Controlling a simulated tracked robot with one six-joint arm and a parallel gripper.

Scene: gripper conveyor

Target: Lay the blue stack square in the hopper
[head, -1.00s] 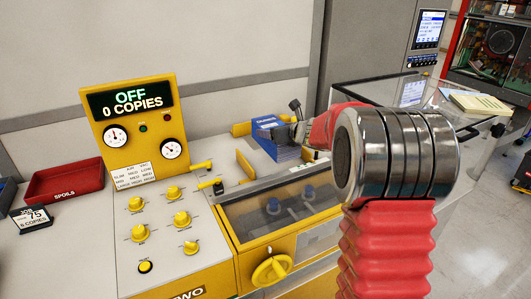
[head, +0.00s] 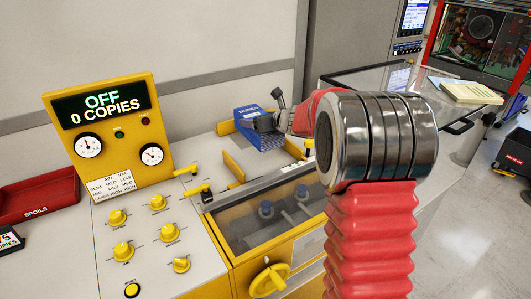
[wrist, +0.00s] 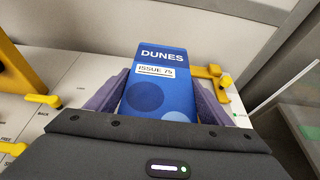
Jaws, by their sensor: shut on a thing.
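The blue stack (head: 262,138) is a block of sheets with "DUNES" on its cover. In the wrist view, the stack (wrist: 158,85) reads "ISSUE 75". My gripper (wrist: 158,100) is shut on it, with a grey-purple finger on each long side. In the head view my gripper (head: 268,122) is partly hidden by the stack and my arm. The hopper area has yellow guides, one (head: 234,165) in front of the stack and one (head: 226,127) behind its left end. I cannot tell whether the stack touches the hopper floor.
The yellow control panel (head: 100,120) reads "OFF, 0 COPIES". Knobs (head: 122,250) and a yellow handwheel (head: 270,280) are on the machine's front. A clear cover (head: 265,215) lies before the hopper. A red "SPOILS" tray (head: 38,200) is at left. A yellowish stack (head: 465,92) lies at right.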

